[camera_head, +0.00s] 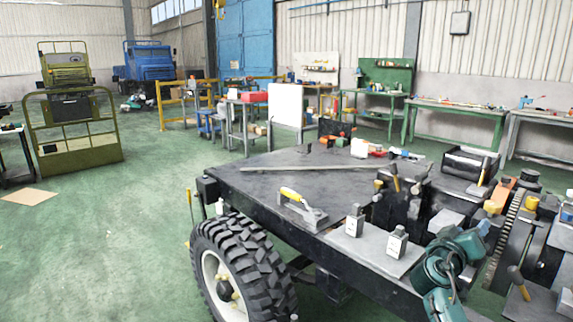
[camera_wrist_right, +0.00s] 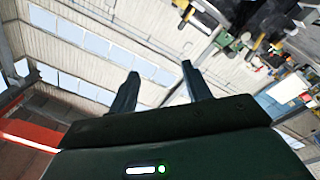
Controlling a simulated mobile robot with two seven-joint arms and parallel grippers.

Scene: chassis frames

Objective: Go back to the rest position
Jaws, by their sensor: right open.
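My right gripper (camera_head: 474,240), teal, is at the lower right of the head view, over or in front of the right part of the chassis frame (camera_head: 250,182). In the right wrist view its two dark fingers (camera_wrist_right: 160,72) stand apart with nothing between them, so it is open and empty. That wrist camera looks out tilted across the hall, toward the wall and roof panels. My left gripper is not in the head view.
The chassis has a big tyre (camera_head: 243,268) at the front. On its top lie a yellow-handled trowel-like tool (camera_head: 300,205), two small metal blocks (camera_head: 355,220) and several mechanical parts. Workbenches (camera_head: 455,110) line the back. The green floor at left (camera_head: 110,230) is mostly clear.

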